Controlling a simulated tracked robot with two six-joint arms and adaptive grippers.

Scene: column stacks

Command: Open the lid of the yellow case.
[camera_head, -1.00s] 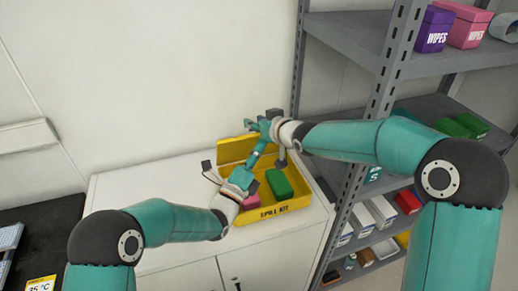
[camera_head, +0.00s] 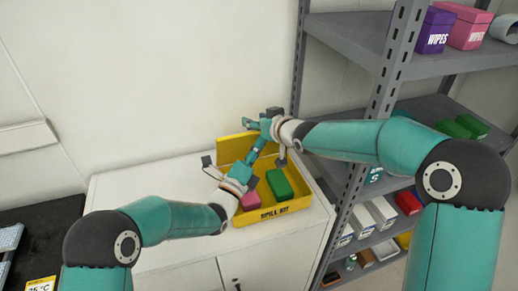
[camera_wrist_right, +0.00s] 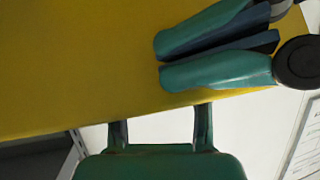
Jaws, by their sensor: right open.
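The yellow case (camera_head: 289,206) marked SPILL KIT stands on a white cabinet. Its lid (camera_head: 230,150) is raised at the back, so the inside shows. A green block (camera_head: 279,185) and a pink block (camera_head: 250,200) lie inside. My left gripper (camera_head: 261,142) reaches over the case to the lid, its fingers close together; contact is unclear. In the right wrist view, the left gripper's fingers (camera_wrist_right: 163,60) lie in front of the yellow lid (camera_wrist_right: 80,60). My right gripper (camera_head: 250,124) is open and empty near the lid's top edge; its spread fingers show in the right wrist view (camera_wrist_right: 160,125).
A grey metal shelf (camera_head: 345,200) with boxes stands close on the right, beside my right arm. The white cabinet top (camera_head: 140,180) is free left of the case. A plain wall (camera_head: 150,80) rises behind. A black surface (camera_head: 50,215) lies at the lower left.

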